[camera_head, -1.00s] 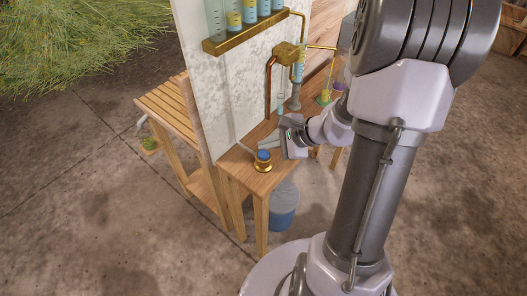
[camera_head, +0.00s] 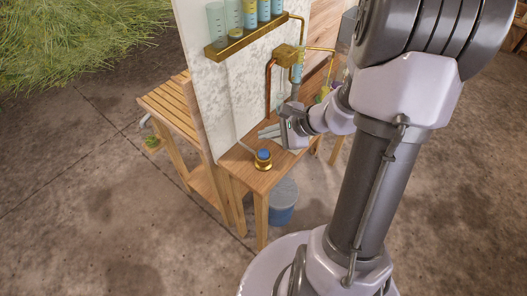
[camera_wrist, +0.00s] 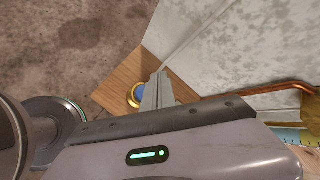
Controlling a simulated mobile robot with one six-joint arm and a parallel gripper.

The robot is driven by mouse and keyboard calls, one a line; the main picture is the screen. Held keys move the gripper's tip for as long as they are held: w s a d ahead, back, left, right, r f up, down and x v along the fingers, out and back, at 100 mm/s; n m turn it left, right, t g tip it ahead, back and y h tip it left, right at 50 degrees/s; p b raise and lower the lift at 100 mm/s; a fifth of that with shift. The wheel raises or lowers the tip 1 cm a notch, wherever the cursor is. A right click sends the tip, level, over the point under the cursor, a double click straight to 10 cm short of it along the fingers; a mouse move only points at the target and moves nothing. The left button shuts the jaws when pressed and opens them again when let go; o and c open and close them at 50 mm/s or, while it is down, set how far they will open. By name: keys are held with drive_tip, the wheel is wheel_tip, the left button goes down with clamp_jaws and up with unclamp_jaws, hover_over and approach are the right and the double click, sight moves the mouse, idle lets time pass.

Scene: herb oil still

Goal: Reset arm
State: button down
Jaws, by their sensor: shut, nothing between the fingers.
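My gripper (camera_head: 268,131) is above the wooden table, in front of the white speckled panel (camera_head: 229,95). Its fingers are together with nothing between them, and they also show in the wrist view (camera_wrist: 158,88). In the wrist view they lie over part of a brass-ringed blue button (camera_wrist: 137,94). In the head view this button (camera_head: 263,159) stands on the near corner of the table, a little below the fingers and apart from them. My forearm hides part of the table's right side.
A brass rack (camera_head: 245,39) with several glass tubes hangs on the panel. A copper pipe (camera_head: 268,88) and brass fitting (camera_head: 287,54) are behind my gripper. A blue-grey bucket (camera_head: 283,202) stands under the table. A slatted bench (camera_head: 172,108) is at left. The floor in front is clear.

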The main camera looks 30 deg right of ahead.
drive_tip(key=s+a+r+n+g, duration=0.2)
drive_tip(key=s+a+r+n, duration=0.1)
drive_tip(key=a+r+n, duration=0.55)
drive_tip(key=s+a+r+n+h, duration=0.1)
drive_tip(key=s+a+r+n, duration=0.3)
drive_tip(key=s, duration=0.2)
drive_tip(key=s+a+r+n+h, duration=0.1)
drive_tip(key=s+a+r+n, duration=0.2)
drive_tip(key=s, duration=0.4)
drive_tip(key=shift+s+a+r+n+h, duration=0.25)
drive_tip(key=shift+a+r+n+h, duration=0.15)
drive_tip(key=shift+a+r, duration=0.25)
drive_tip(key=shift+d, duration=0.1)
idle(0.4)
